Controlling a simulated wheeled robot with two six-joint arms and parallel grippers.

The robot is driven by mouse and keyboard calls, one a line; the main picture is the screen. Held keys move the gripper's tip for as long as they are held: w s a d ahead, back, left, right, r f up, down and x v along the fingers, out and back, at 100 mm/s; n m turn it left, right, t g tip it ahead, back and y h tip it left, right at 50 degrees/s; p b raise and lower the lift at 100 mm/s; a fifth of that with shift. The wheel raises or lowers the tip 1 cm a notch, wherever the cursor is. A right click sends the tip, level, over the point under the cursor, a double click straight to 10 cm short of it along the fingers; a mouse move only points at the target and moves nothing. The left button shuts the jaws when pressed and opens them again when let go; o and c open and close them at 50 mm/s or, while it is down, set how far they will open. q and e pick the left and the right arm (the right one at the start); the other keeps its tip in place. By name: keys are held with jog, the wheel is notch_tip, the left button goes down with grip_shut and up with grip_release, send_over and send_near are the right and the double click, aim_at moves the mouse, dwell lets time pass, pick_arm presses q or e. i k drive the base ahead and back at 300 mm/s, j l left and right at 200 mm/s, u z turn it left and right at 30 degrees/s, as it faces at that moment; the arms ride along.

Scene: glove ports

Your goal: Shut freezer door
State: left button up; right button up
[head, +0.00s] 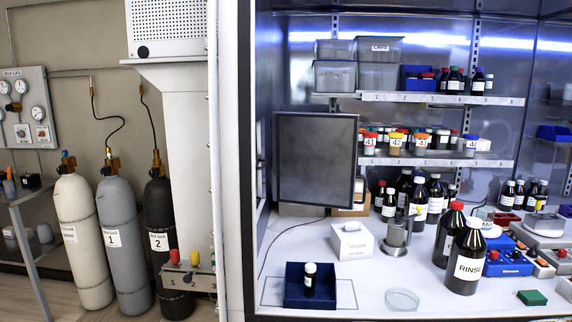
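No freezer door can be made out for certain in the head view. A dark grey, square framed panel (316,158) stands upright inside the glove box at its left side; a cable runs near its lower edge, and I cannot tell whether it is a screen or a door. A white box-shaped unit with a perforated front (167,30) is at the top, left of the glove box, cut by the frame edge. Neither of my grippers is in view.
Inside the glove box, a blue tray (291,297) holds a small dark bottle, beside a white tissue box (351,241), a glass dish (402,299) and a RINSE bottle (467,262). Shelves (430,99) hold bins and bottles. Gas cylinders (122,245) stand outside, left.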

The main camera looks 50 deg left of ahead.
aim_at(315, 155)
jog(key=i+l+u, duration=0.1)
jog(key=u, duration=0.35)
jog(key=i+l+u, duration=0.15)
jog(key=u, duration=0.25)
jog(key=i+l+u, duration=0.15)
jog(key=u, duration=1.05)
